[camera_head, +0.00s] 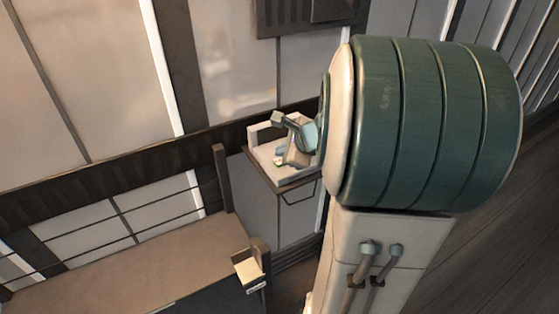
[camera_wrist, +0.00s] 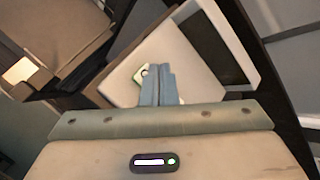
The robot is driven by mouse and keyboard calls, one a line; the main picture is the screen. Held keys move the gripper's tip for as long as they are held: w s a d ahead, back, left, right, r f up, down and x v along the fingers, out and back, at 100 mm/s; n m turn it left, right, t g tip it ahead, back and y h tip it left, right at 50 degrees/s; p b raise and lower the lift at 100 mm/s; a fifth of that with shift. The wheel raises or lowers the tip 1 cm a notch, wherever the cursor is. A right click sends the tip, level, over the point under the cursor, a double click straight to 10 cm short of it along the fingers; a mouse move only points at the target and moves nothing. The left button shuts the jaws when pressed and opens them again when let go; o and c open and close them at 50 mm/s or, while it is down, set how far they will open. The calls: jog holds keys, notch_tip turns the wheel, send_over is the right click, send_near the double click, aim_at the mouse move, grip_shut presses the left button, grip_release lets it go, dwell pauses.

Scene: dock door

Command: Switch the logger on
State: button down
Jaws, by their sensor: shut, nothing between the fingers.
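A small white and green device (camera_head: 279,162), which looks like the logger, lies on the pale top of a cabinet. Its edge also shows in the wrist view (camera_wrist: 141,74), just left of my fingertips and partly hidden behind them. No switch on it can be made out. My gripper (camera_wrist: 158,70) is shut and empty, its two blue-grey fingers side by side over the pale surface. In the head view my gripper (camera_head: 281,151) is small, just above the device. I cannot tell whether the fingertips touch it.
The pale tray-like top (camera_head: 263,156) has a raised back edge and sits on a grey cabinet (camera_head: 275,210). A dark post (camera_head: 222,178) stands left of it. A brown surface (camera_head: 130,265) lies lower left, with a small lit box (camera_head: 248,268) at its corner. Panelled wall stands behind.

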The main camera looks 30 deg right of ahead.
jog(key=shift+f+b, duration=0.3)
jog(key=shift+f, duration=0.1)
jog(key=shift+f+b, duration=0.5)
jog(key=shift+b, duration=0.05)
dwell(0.5)
dwell(0.4)
jog(key=shift+r+p, duration=0.8)
jog(key=shift+r, duration=0.15)
jog(key=shift+r, duration=0.1)
notch_tip(320, 180, up, 5)
jog(key=p, duration=0.4)
dwell(0.4)
